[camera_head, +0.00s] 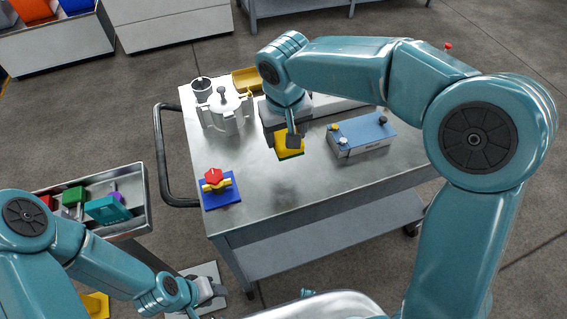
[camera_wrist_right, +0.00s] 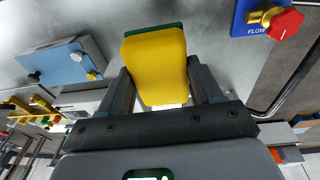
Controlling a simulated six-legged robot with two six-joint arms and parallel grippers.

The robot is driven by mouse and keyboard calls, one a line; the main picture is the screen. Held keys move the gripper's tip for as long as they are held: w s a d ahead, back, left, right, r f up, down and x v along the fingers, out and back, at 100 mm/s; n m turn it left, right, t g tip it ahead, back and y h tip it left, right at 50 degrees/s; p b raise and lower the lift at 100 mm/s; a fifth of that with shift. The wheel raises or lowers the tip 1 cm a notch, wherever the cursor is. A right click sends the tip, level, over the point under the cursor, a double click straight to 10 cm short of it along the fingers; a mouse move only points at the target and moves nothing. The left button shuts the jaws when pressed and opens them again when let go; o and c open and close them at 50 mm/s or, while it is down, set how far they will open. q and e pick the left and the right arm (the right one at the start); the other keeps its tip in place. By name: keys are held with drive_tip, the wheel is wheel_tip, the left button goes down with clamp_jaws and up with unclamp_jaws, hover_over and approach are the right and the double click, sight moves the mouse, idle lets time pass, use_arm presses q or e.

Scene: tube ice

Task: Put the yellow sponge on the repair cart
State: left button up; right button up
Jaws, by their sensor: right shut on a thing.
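The yellow sponge (camera_head: 289,152) has a green layer on one face. It also shows in the right wrist view (camera_wrist_right: 155,62), between the two fingers. My right gripper (camera_head: 293,140) is shut on it over the middle of the repair cart's metal top (camera_head: 270,190). I cannot tell whether the sponge touches the top. My left gripper (camera_head: 212,290) is low at the front left, off the cart; its jaws are too small to read.
On the cart, a blue block with a red knob (camera_head: 217,188) stands left, a blue-topped box (camera_head: 360,134) right, a silver pot (camera_head: 226,108) and a yellow tray (camera_head: 246,80) behind. A bin of parts (camera_head: 140,190) stands left. The cart's front top is clear.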

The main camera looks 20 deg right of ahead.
drive_tip(key=f, duration=0.6)
drive_tip(key=shift+s+d+f, duration=0.1)
drive_tip(key=shift+d+f, duration=0.05)
drive_tip(key=shift+d, duration=0.05)
drive_tip(key=shift+a+f, duration=0.15)
drive_tip(key=shift+f, duration=0.55)
wheel_tip(320, 180, down, 4)
drive_tip(key=shift+r, duration=0.1)
drive_tip(key=o, duration=1.1)
